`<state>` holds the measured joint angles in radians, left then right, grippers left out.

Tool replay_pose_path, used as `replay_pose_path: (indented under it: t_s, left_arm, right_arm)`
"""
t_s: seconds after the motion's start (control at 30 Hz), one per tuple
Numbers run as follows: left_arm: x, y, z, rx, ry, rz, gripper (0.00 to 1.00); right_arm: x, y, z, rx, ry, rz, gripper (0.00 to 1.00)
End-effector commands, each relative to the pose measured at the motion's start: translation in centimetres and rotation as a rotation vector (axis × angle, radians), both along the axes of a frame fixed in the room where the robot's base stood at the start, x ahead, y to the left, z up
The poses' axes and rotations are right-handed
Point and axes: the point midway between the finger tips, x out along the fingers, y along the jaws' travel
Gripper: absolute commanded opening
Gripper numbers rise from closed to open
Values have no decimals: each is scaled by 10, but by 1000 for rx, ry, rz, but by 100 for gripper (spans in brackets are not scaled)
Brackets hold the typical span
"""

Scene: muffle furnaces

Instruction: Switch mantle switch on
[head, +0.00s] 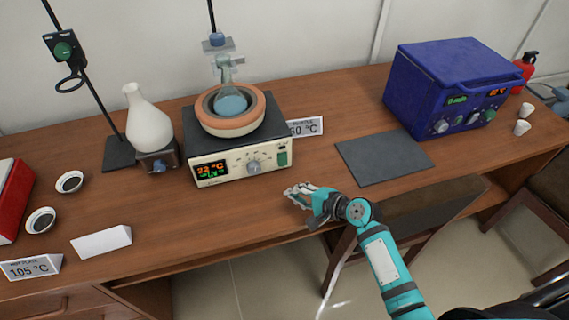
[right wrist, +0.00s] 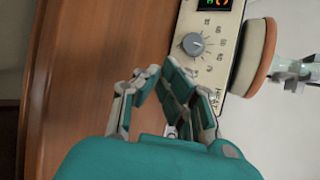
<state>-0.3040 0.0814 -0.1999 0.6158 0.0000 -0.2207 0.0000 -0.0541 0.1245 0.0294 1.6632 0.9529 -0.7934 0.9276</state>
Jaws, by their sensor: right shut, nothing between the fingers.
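The heating mantle (head: 230,123) stands on the wooden bench, with a round-bottom flask (head: 230,103) in its orange-rimmed bowl. Its cream front panel has a lit display (head: 211,169), a grey knob (head: 254,167) and a green switch (head: 283,158) at the right end. My right gripper (head: 288,191) is shut and empty, just in front of and below the switch end of the panel, apart from it. In the right wrist view my gripper (right wrist: 161,70) is beside the panel, near the knob (right wrist: 193,44). The switch is hidden there behind my fingers. My left gripper is not in view.
A blue furnace (head: 425,85) stands at the right behind a dark grey mat (head: 384,157). A white flask (head: 148,122) on a small stand is left of the mantle. Small cups and white label cards lie at the left. The bench in front of the mantle is clear.

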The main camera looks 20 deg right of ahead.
Motion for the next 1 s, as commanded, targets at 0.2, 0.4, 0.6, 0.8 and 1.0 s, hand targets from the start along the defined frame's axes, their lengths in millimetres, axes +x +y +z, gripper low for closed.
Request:
replay_pose_path:
  t_s: [0.2, 0.4, 0.6, 0.8, 1.0]
  left_arm:
    - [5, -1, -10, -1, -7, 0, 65]
    - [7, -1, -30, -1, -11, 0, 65]
    - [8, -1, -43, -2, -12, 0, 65]
    - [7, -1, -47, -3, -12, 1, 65]
    - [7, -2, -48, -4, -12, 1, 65]
  right_arm:
    - [14, 1, -4, -2, -3, 0, 0]
    - [42, 2, -10, -1, -3, 1, 0]
    - [67, 3, -11, -2, 0, 1, 0]
    - [83, 3, -11, -3, -1, 2, 0]
    - [87, 4, -11, -2, 1, 1, 0]
